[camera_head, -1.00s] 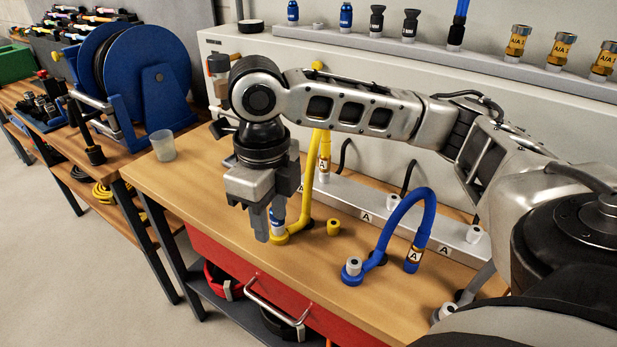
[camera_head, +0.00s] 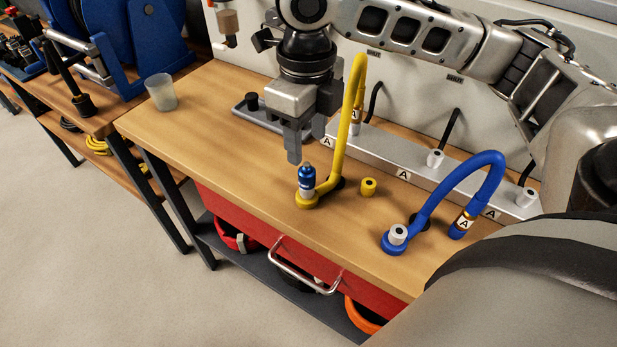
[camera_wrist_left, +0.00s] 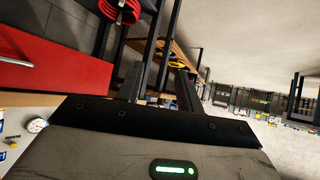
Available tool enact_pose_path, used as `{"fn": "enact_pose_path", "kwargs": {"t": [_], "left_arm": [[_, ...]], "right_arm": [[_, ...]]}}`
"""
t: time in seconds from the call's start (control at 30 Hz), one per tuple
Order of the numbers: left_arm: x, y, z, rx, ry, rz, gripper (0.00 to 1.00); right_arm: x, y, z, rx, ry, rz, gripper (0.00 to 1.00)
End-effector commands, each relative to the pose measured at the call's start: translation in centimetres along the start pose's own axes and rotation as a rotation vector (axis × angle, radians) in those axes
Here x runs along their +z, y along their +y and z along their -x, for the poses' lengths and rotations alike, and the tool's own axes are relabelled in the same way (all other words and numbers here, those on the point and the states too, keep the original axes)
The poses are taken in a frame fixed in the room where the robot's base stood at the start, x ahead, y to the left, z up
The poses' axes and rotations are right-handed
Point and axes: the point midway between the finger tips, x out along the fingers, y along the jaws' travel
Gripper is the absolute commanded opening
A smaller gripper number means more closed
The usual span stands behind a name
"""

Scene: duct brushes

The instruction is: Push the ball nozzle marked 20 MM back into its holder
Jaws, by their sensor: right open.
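A small nozzle with a blue top and pale lower body (camera_head: 306,178) stands upright in the yellow ring holder (camera_head: 307,202) at the foot of the bent yellow tube (camera_head: 352,110). Its marking is too small to read, and how deep it sits cannot be told. My right gripper (camera_head: 303,150) points down, open and empty, just above and behind the nozzle, apart from it. My left gripper (camera_wrist_left: 160,92) shows only in the left wrist view, its dark fingers apart with nothing between them, away from the nozzle.
A blue bent tube (camera_head: 455,190) with a blue holder (camera_head: 393,244) stands to the right. A grey rail (camera_head: 420,172) marked A runs behind. A translucent cup (camera_head: 160,92) stands far left. The wooden bench (camera_head: 215,135) is clear between.

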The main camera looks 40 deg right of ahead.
Motion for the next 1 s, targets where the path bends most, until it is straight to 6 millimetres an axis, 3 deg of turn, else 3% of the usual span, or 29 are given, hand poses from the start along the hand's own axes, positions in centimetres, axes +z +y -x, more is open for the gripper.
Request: {"fn": "enact_pose_path", "kwargs": {"t": [0.03, 0.2, 0.5, 1.0], "left_arm": [[0.7, 0.0, -0.9, 0.002, 0.012, 0.000, 0.36], [0.6, 0.3, -2.0, 0.024, 0.055, 0.014, 0.36], [0.3, 0.6, -1.9, 0.034, 0.068, 0.041, 0.36], [0.3, 0.7, -1.9, 0.035, 0.070, 0.045, 0.36]], "right_arm": [[0.0, 0.0, -1.5, -0.001, 0.000, 0.000, 0.49], [0.0, 0.0, -4.3, -0.001, 0.001, 0.000, 0.49], [-0.1, 0.0, -7.0, 0.000, 0.004, -0.001, 0.49], [0.0, 0.0, -8.0, 0.000, 0.001, -0.001, 0.49]]}}
